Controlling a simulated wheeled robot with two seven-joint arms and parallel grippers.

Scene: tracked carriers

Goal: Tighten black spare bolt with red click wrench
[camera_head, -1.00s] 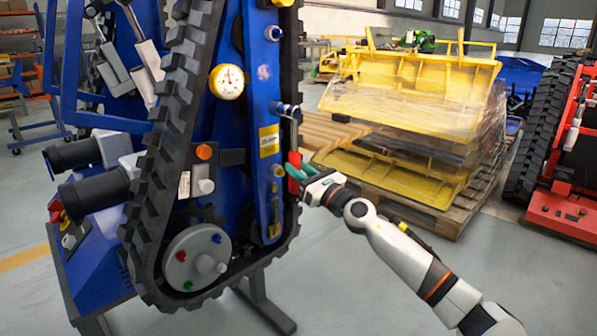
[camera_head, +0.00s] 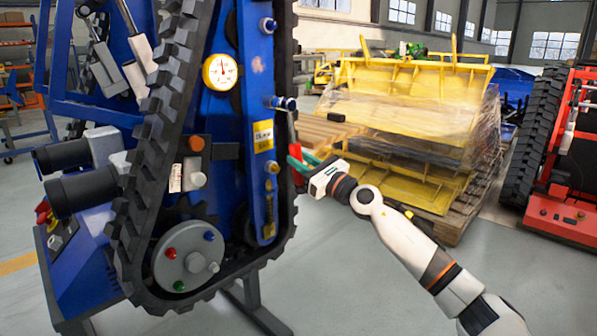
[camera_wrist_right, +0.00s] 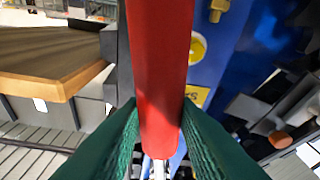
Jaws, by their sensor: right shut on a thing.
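My right gripper (camera_head: 301,162) is shut on the red handle of the click wrench (camera_head: 296,152), just right of the blue machine panel. In the right wrist view the red handle (camera_wrist_right: 160,70) runs up between the green finger pads (camera_wrist_right: 158,130). A thin shaft rises from the handle toward a blue-collared bolt (camera_head: 283,103) on the panel's edge; I cannot tell whether the wrench head is seated on it. Other bolts sit above (camera_head: 267,25) and below (camera_head: 272,168). I cannot make out which bolt is the black spare one. My left gripper is not in view.
The blue tracked carrier with its black track (camera_head: 150,170) stands close on the left. A pallet of wrapped yellow parts (camera_head: 410,100) stands behind my right arm. A red tracked machine (camera_head: 565,200) is at the far right. Grey floor is free in front.

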